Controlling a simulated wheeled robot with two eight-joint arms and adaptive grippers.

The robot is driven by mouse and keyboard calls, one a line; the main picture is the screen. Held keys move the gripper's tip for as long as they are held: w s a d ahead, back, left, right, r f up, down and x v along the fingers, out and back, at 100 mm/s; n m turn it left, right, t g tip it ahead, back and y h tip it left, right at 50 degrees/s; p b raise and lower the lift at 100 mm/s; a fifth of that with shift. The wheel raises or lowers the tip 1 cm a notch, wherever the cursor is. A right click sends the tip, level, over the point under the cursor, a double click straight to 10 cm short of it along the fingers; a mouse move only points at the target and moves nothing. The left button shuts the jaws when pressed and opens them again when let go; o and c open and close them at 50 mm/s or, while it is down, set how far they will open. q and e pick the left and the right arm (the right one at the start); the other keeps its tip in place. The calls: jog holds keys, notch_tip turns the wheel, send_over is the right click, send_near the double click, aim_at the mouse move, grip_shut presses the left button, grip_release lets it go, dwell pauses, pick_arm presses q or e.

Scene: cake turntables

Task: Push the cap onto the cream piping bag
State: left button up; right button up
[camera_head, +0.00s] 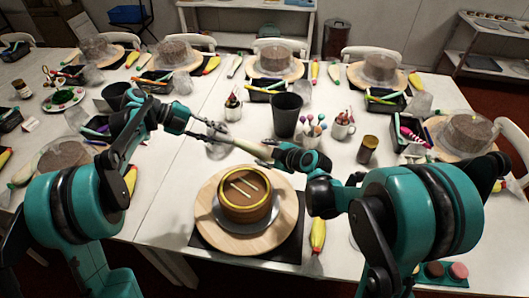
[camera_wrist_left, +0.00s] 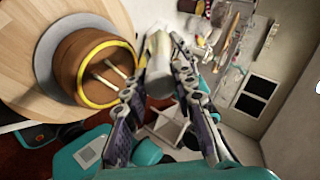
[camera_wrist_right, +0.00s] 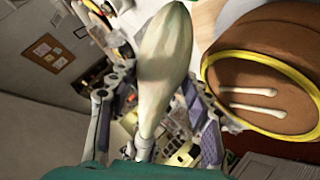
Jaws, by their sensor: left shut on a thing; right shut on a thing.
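The cream piping bag (camera_head: 248,147) is pale and lies roughly level between my two grippers, above the table. My right gripper (camera_head: 285,157) is shut on it. In the right wrist view the bag (camera_wrist_right: 164,65) has its wide part pointing away and its narrow part toward the gripper. My left gripper (camera_head: 221,134) is at the bag's left end. In the left wrist view its fingers are either side of a small, pale grey piece (camera_wrist_left: 160,75), which looks like the cap. The boundary between cap and bag is unclear, so I cannot tell whether they touch.
A brown cake with a yellow ring (camera_head: 245,192) stands on a round wooden turntable (camera_head: 210,238) below the grippers. More cake settings surround the white table.

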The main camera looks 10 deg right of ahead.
pick_arm(q)
jog(key=o, duration=1)
jog(key=shift+o, duration=0.2)
jog(key=v, duration=1.2)
